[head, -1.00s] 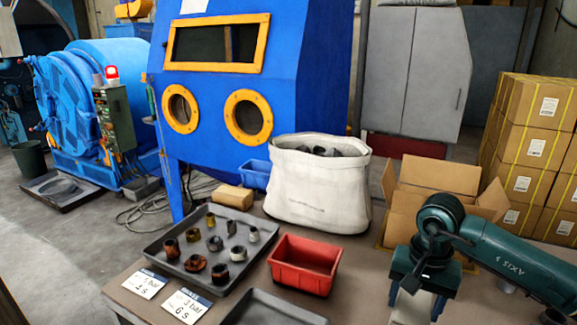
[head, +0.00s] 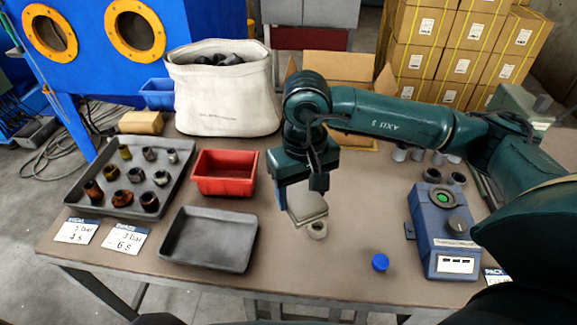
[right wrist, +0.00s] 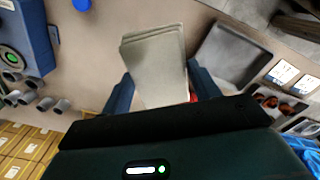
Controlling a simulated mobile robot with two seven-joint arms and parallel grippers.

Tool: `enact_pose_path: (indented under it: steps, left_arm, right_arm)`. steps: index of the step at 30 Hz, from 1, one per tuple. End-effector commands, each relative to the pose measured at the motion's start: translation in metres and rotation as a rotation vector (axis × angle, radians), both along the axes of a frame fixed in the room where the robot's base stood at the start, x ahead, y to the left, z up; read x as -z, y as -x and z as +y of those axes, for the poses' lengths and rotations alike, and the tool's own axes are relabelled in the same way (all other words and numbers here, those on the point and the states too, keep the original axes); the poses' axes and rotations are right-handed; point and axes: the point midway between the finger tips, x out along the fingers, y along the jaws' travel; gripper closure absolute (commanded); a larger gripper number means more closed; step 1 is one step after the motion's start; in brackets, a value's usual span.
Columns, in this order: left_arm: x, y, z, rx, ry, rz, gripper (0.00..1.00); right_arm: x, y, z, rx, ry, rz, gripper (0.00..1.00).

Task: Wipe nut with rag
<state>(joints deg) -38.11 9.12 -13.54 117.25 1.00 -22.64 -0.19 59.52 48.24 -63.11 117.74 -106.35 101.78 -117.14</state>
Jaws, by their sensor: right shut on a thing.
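My right gripper (head: 305,190) is shut on a folded, pale grey-beige rag (head: 308,207), which hangs below its fingers. In the right wrist view the rag (right wrist: 154,65) sticks out between the blue fingers. A small grey ring-shaped nut (head: 317,230) stands on the table right under the rag's lower edge. I cannot tell whether the rag touches it. In the right wrist view the nut does not show. Several brown, dark and grey nuts and fittings stand on a dark tray (head: 168,188) at the left. My left gripper is not in view.
A red bin (head: 224,173) and an empty dark tray (head: 208,240) lie left of the gripper. A white sack (head: 222,100) and a cardboard box (head: 340,66) stand behind. A blue device (head: 443,232), a blue cap (head: 380,262) and several grey fittings (head: 438,158) are at right.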

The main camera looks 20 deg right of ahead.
Motion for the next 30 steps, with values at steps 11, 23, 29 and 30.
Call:
enact_pose_path:
  steps: [11, 23, 29, 30]
  left_arm:
    - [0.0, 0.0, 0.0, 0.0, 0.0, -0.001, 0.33]
    - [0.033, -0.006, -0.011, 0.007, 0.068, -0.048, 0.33]
    - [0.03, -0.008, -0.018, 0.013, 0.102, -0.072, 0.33]
    - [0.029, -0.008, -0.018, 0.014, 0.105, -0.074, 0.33]
  right_arm:
    - [0.001, 0.0, 0.0, 0.003, 0.0, 0.0, 0.57]
    - [0.09, -0.031, -0.047, 0.001, -0.01, -0.005, 0.57]
    - [0.112, -0.036, -0.069, 0.003, -0.002, 0.002, 0.57]
    - [0.113, -0.037, -0.07, 0.003, -0.001, 0.001, 0.57]
